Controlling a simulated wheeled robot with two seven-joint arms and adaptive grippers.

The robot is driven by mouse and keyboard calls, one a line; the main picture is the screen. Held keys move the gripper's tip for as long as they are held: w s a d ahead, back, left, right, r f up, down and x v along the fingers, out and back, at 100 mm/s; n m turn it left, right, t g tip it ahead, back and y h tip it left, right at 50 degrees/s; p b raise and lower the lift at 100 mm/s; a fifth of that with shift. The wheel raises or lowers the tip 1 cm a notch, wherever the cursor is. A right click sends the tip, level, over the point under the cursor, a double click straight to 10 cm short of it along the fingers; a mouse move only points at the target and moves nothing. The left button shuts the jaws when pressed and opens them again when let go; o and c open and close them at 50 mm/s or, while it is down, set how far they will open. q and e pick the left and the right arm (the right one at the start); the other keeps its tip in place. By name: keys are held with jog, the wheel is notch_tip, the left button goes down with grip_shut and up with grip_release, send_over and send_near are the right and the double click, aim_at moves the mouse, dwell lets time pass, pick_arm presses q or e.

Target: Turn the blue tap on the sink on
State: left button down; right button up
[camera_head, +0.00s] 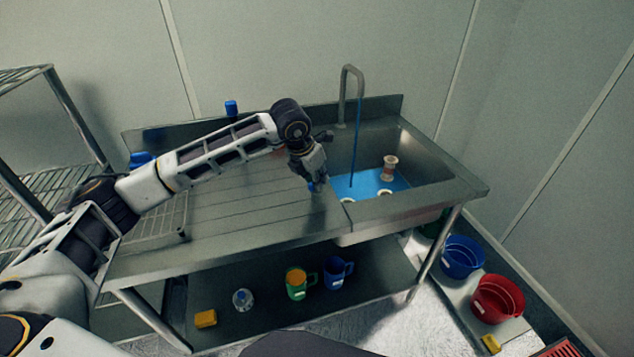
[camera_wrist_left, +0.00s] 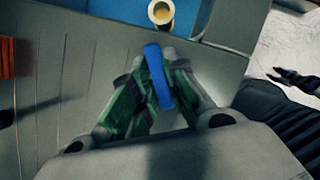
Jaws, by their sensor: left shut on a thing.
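The sink (camera_head: 450,190) has a tall metal spout (camera_head: 344,95) at its back. A thin blue stream (camera_head: 356,150) runs from the spout down to blue water (camera_head: 375,184) in the basin. My left gripper (camera_head: 314,184) is over the drainboard by the basin's left edge, pointing down. It is shut on a small blue piece (camera_wrist_left: 157,76), which shows between the fingertips in the left wrist view. I cannot tell whether this piece is the tap's handle. The left hand hides part of the sink's back. A dark shape at the wrist view's right (camera_wrist_left: 295,80) may be my right gripper.
A white-rimmed cup (camera_head: 390,166) and other round items are in the basin. A blue item (camera_head: 231,108) is at the back ledge. Mugs, a yellow block (camera_head: 205,318) and a jar are on the lower shelf. Blue (camera_head: 462,257) and red (camera_head: 497,298) buckets stand right.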

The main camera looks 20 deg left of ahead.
pick_arm(q)
jog(key=shift+w+m, duration=0.1)
jog(key=shift+m, duration=0.3)
jog(key=c, duration=1.4)
grip_release()
jog(key=shift+a+v, duration=0.1)
jog(key=shift+v, duration=2.9)
jog(key=shift+a+v, duration=0.15)
jog(key=shift+v, duration=2.85)
